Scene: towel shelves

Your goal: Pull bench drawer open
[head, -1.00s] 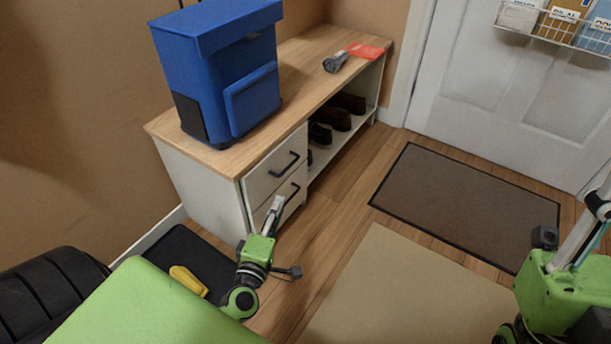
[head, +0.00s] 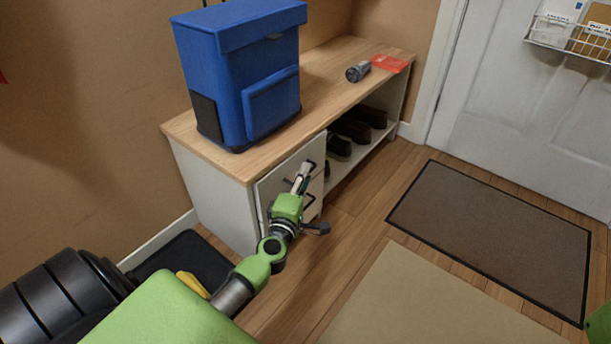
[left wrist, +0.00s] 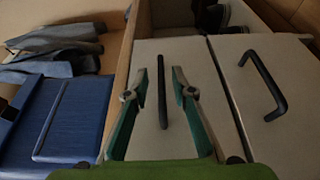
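The wooden-topped bench (head: 245,165) has two white drawers at its near end, an upper drawer (head: 270,185) and a lower one below it. Both look shut. In the left wrist view the upper drawer's dark handle (left wrist: 162,95) lies between the two fingers of my left gripper (left wrist: 160,92), with a gap on each side. The lower drawer's handle (left wrist: 268,85) is to the right. In the head view my left gripper (head: 302,178) is in front of the upper drawer and partly hides the fronts. It is open. My right gripper is out of view.
A blue backpack (head: 245,75) stands on the bench top. A flashlight (head: 358,72) and a red item (head: 388,64) lie farther back. Dark shoes (head: 352,130) sit on the open shelf. A brown doormat (head: 490,235) lies on the floor.

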